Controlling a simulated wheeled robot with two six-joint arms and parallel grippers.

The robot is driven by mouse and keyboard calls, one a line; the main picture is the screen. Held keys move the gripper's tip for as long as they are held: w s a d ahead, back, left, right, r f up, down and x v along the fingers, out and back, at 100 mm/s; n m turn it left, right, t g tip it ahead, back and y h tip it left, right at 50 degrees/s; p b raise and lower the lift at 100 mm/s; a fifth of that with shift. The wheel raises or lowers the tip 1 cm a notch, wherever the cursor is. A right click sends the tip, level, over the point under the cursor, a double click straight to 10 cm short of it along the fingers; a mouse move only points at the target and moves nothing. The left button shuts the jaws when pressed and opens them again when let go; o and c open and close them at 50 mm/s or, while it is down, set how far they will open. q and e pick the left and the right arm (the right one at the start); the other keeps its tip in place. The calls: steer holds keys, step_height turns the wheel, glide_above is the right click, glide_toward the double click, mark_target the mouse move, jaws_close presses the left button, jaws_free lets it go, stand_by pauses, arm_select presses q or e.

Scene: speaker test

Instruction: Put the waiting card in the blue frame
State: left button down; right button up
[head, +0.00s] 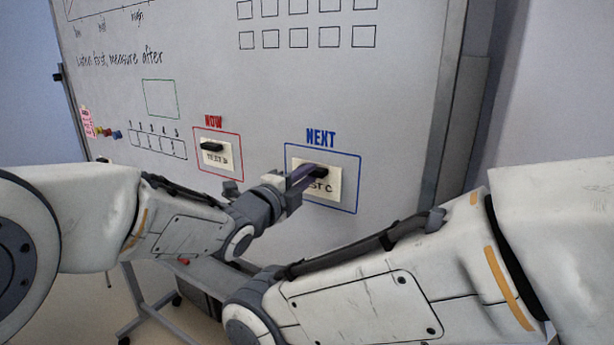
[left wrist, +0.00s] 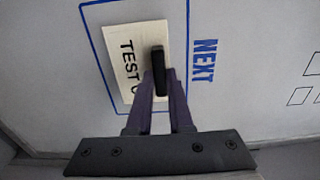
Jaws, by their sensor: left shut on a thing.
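The cream card marked TEST C (head: 332,190) is inside the blue frame (head: 358,185) labelled NEXT on the whiteboard. It looks flat against the board, though a small gap cannot be ruled out. My left gripper (head: 303,174) is shut on the card's black handle, and its purple fingers cover part of the lettering. In the left wrist view the card (left wrist: 128,50) lies within the blue outline (left wrist: 98,62), and the fingers (left wrist: 161,78) hold the black handle (left wrist: 158,65). My right arm shows at the lower right in the head view; its gripper is out of sight.
A red frame (head: 241,160) labelled NOW holds another card, TEST B (head: 217,158), with a black handle. Several small coloured magnets (head: 106,133) and a pink item (head: 87,122) are at the board's left edge. A grey tray (head: 200,270) runs below the board.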

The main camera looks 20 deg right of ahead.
arm_select(q)
steer(key=shift+w+d, duration=0.25)
steer(key=shift+d, duration=0.1)
stand_by(0.5)
steer(key=shift+c, duration=1.7)
jaws_free()
steer(key=b+v, duration=0.4)
steer(key=v, duration=0.3)
